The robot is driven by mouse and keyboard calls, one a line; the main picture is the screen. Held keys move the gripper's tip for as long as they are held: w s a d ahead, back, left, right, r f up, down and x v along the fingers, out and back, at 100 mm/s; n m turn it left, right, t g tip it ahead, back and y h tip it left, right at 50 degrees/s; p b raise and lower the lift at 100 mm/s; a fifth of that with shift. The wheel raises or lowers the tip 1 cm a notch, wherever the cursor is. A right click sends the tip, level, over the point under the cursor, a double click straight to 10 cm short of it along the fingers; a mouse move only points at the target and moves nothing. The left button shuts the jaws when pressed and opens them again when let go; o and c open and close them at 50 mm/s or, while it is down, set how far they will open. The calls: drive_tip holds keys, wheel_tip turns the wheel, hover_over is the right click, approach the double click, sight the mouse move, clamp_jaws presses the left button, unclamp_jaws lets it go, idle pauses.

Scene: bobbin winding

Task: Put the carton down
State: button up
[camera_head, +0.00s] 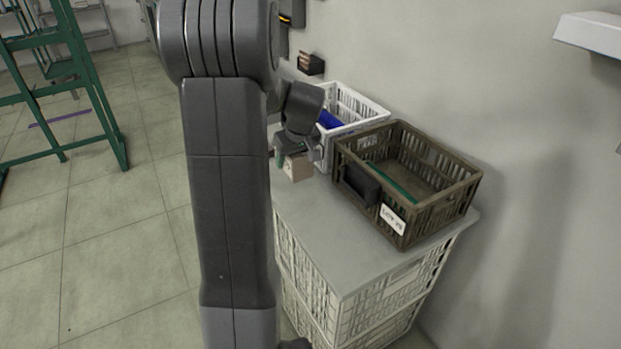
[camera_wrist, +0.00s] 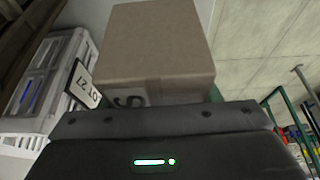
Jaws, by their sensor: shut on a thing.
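A small brown cardboard carton (camera_head: 297,167) is at my gripper (camera_head: 300,152), beside the white crate at the far part of the grey tabletop. In the wrist view the carton (camera_wrist: 155,50) fills the upper middle, directly beyond the gripper body (camera_wrist: 160,125). The gripper is shut on the carton; its fingertips are mostly hidden. Part of a dark mark shows on the carton's near face. Whether the carton's underside touches the tabletop (camera_head: 330,235) cannot be told.
A brown slatted crate (camera_head: 440,215) with a white label and a green item inside stands on the tabletop's right. A white crate (camera_head: 365,105) holding something blue stands behind it. The tabletop's near left part is clear. A green frame (camera_head: 95,90) stands at the left.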

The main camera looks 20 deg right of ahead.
sight(300, 154)
drive_tip(key=shift+f+b, duration=0.3)
drive_tip(key=shift+f, duration=2.85)
drive_tip(key=shift+f, duration=0.15)
drive_tip(key=o, duration=1.1)
drive_tip(key=shift+c, duration=0.2)
drive_tip(key=shift+r, duration=0.5)
drive_tip(key=p+v, duration=0.1)
drive_tip(key=v, duration=1)
drive_tip(key=shift+s+r, duration=0.15)
drive_tip(key=shift+s, duration=0.05)
